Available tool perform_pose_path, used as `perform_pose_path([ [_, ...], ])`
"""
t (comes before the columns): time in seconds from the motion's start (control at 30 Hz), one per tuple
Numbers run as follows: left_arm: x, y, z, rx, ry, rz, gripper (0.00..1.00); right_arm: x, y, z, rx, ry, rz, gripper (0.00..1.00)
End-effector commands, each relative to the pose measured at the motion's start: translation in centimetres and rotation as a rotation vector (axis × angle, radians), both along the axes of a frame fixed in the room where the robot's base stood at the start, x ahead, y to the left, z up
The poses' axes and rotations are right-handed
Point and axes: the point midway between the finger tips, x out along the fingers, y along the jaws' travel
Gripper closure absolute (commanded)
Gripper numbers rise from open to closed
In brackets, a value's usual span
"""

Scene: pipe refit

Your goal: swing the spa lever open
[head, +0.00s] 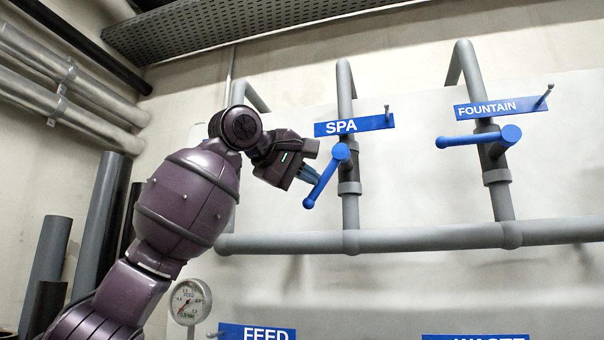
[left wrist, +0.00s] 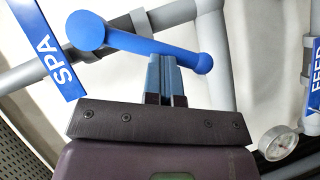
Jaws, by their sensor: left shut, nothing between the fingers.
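The blue spa lever (head: 325,177) slants down and to the left from its round hub on the grey pipe, below the blue SPA sign (head: 354,126). My left gripper (head: 311,175) is shut and empty, its blue fingertips right beside the lever's arm on the left. In the left wrist view the lever (left wrist: 150,45) crosses just past the tips of the shut fingers (left wrist: 165,62), with its knob to their right. The fingers look against the lever or very close to it; I cannot tell whether they touch. My right gripper is out of view.
The blue fountain lever (head: 467,140) lies nearly level on the pipe to the right, under the FOUNTAIN sign (head: 500,108). A horizontal grey pipe (head: 430,239) runs below both valves. A round gauge (head: 190,301) and FEED sign (head: 257,332) are lower down.

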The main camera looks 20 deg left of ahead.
Motion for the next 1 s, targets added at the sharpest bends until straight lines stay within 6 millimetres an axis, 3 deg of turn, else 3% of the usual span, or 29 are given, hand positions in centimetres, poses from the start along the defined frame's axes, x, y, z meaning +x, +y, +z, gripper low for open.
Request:
perform_pose_path([
  [0.03,0.3,-0.4,-0.9,-0.041,0.009,-0.002,1.0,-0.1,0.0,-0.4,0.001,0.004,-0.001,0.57],
  [0.5,0.2,-2.5,-2.3,-0.407,0.021,-0.001,1.0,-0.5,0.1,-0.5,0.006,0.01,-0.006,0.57],
  [1.0,0.0,-3.3,-2.5,-0.535,0.021,0.001,1.0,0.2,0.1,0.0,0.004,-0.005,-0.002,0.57],
])
